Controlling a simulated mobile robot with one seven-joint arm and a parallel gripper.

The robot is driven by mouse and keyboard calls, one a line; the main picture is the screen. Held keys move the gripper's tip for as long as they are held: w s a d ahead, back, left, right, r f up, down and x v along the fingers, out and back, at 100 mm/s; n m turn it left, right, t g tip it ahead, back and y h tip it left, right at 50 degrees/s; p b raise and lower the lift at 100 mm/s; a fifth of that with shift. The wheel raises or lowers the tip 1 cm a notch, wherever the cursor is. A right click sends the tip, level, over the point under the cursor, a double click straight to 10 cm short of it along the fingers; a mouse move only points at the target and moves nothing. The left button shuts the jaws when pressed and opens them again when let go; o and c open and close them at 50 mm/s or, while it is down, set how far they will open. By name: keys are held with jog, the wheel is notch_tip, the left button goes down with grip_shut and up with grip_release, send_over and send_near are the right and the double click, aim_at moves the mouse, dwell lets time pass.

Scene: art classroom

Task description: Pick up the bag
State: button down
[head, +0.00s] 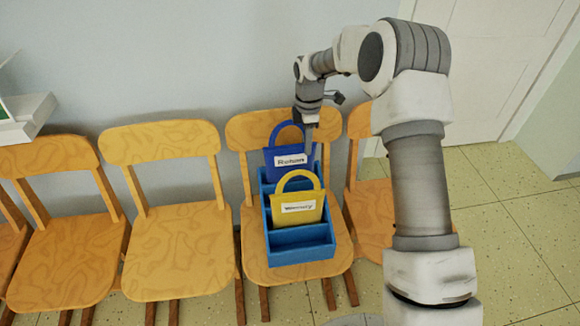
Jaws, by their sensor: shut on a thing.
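A blue bag (283,172) with a rounded handle and a white name label stands upright in the rear part of a blue tiered holder (302,240). A yellow bag (310,216) with a similar handle and label stands in front of it in the same holder. My gripper (309,146) points down and is shut on the blue bag at its right side. The fingertips are small in this view, and the exact grip point is partly hidden. The blue bag's lower part is hidden by the holder and the yellow bag.
The holder stands on the seat of a wooden chair (257,270). Another wooden chair (178,248) with a bare seat is to the left, in a row along the wall. A white door (487,70) is at the back right. Open tiled floor (520,235) lies to the right.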

jog(key=shift+r, duration=0.15)
dwell(0.3)
notch_tip(320, 180, up, 10)
jog(key=p, duration=0.3)
dwell(0.9)
